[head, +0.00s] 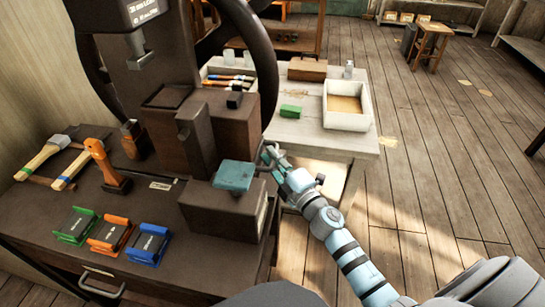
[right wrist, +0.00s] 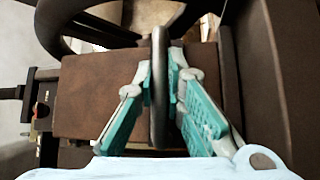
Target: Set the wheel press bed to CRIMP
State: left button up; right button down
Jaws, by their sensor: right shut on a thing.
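The press (head: 215,125) is a dark brown machine on the bench, with a lower box and a narrow upright post. Its large dark handwheel (head: 264,60) rises behind and beside it, with the rim curving down on the right. A teal block (head: 234,175) sits on the front box. My right gripper (head: 268,154) is beside the press, just right of the teal block. In the right wrist view, its teal fingers (right wrist: 159,92) are shut on a dark curved bar (right wrist: 159,60), which looks like the handwheel rim. The sign (head: 145,10) is cut off and hard to read. My left gripper is not in view.
Green, orange and blue holders (head: 112,236) stand at the bench front. Hammers (head: 72,168) lie at the left. A pale table (head: 300,135) behind carries a white tray (head: 367,108), a green block (head: 291,111) and a brown case (head: 307,69). Open floor lies to the right.

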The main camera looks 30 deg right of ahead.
jog(key=c, duration=1.7)
grip_release()
jog(key=shift+o, duration=0.2)
jog(key=s+f, duration=0.1)
jog(key=s, duration=0.6)
jog(key=shift+s+d, duration=0.15)
jog(key=shift+d, duration=0.25)
